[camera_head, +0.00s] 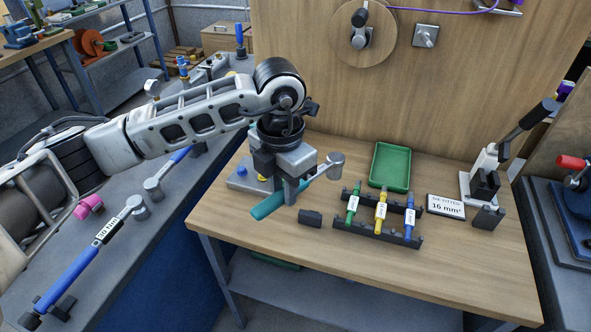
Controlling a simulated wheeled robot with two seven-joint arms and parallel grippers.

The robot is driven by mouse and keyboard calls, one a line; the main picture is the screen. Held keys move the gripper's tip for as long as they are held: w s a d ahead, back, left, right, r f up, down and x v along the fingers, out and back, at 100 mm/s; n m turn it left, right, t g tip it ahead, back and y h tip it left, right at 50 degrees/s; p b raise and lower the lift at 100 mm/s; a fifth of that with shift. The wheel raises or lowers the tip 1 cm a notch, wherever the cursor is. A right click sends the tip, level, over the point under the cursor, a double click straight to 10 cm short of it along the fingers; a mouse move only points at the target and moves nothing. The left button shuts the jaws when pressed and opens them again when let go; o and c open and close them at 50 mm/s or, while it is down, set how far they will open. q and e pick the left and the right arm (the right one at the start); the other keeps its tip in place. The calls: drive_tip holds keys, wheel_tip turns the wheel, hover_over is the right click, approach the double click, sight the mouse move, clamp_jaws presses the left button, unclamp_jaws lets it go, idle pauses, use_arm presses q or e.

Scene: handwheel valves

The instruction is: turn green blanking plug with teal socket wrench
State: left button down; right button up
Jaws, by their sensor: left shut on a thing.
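The teal socket wrench (268,206) is in my left gripper (298,190), which is shut on it. The teal handle points down and left, and the grey socket head (336,159) is at the upper right end. The wrench is above the left part of the wooden bench. I cannot make out a green blanking plug; my arm and gripper hide part of the bench. My right gripper is not in view.
A black rack holds green, yellow and blue handled tools (381,212). Behind it is a green tray (390,166), with a 16 mm² sign (446,207) and lever press (490,170) at right. A blue-handled wrench (70,275) lies left. The front of the wooden bench (400,265) is clear.

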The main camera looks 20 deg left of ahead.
use_arm(q)
drive_tip(key=n, duration=0.4)
drive_tip(key=w+d+n, duration=0.1)
drive_tip(key=shift+r+n+p, duration=0.35)
drive_tip(key=shift+r+n, duration=0.05)
drive_tip(key=n, duration=0.3)
drive_tip(key=shift+w+d+r+n, duration=0.1)
drive_tip(key=shift+w+d+n, duration=0.15)
drive_tip(key=shift+n, duration=0.15)
drive_tip(key=shift+d+n, duration=0.15)
drive_tip(key=shift+n, duration=0.65)
drive_tip(key=shift+f, duration=0.7)
drive_tip(key=shift+f+b, duration=1.15)
drive_tip(key=shift+f, duration=0.2)
drive_tip(key=shift+f+b, duration=0.35)
drive_tip(key=shift+f, duration=0.2)
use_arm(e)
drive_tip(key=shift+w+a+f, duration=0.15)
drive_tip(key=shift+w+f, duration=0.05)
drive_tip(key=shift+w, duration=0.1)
use_arm(q)
drive_tip(key=shift+f, duration=0.1)
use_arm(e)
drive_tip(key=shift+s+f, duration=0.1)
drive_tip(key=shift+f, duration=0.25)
